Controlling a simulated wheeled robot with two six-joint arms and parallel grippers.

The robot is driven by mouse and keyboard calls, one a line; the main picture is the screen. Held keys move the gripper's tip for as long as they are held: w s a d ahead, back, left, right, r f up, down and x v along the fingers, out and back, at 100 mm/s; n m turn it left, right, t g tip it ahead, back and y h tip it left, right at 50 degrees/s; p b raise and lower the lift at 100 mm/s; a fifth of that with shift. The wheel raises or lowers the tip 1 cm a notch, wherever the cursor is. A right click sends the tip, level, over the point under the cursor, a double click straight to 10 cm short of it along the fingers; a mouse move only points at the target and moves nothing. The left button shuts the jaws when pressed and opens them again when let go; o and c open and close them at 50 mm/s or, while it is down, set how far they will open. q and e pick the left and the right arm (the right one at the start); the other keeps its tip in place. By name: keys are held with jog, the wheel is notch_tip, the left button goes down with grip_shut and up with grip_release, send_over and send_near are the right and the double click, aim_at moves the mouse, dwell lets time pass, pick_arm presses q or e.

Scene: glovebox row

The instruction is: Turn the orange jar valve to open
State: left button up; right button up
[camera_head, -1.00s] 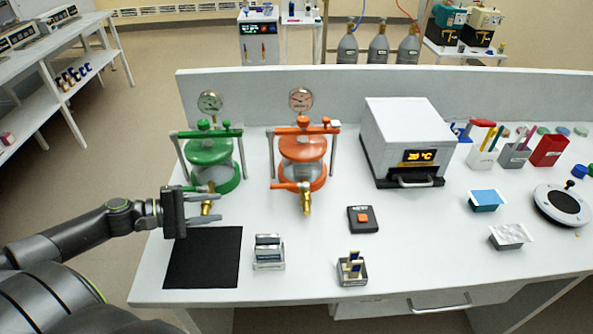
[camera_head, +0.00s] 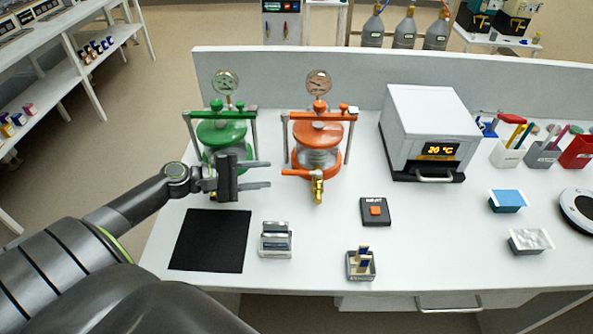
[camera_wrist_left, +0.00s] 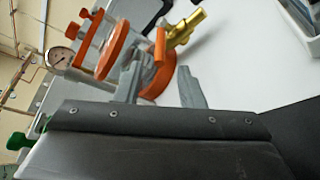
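The orange jar (camera_head: 318,135) stands on the bench with a gauge above it. Its valve, with an orange handle (camera_head: 296,173) pointing left and a brass outlet (camera_head: 318,189), is low on the front. In the left wrist view the orange handle (camera_wrist_left: 160,47) and brass part (camera_wrist_left: 186,28) show just beyond the fingers. My left gripper (camera_head: 268,174) is open and empty, its two fingers pointing right, a little left of the handle and apart from it. The wrist view also shows the spread fingers (camera_wrist_left: 160,88). My right gripper is not in view.
A green jar (camera_head: 222,132) stands behind my left gripper, its front partly hidden. A black mat (camera_head: 210,240), a small grey rack (camera_head: 275,240) and a black box with an orange button (camera_head: 375,211) lie in front. A white oven (camera_head: 430,115) stands right. Bench below the orange valve is clear.

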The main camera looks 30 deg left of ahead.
aim_at(296, 172)
pick_arm(q)
jog(key=p+x, duration=0.2)
jog(key=x, duration=0.6)
jog(key=shift+w+d+p, duration=0.25)
jog(key=shift+w+p, duration=0.05)
jog(key=shift+w+d+f, duration=0.25)
jog(key=shift+w+d, duration=0.1)
jog(key=shift+w, duration=0.1)
jog(key=shift+c, duration=0.4)
grip_shut()
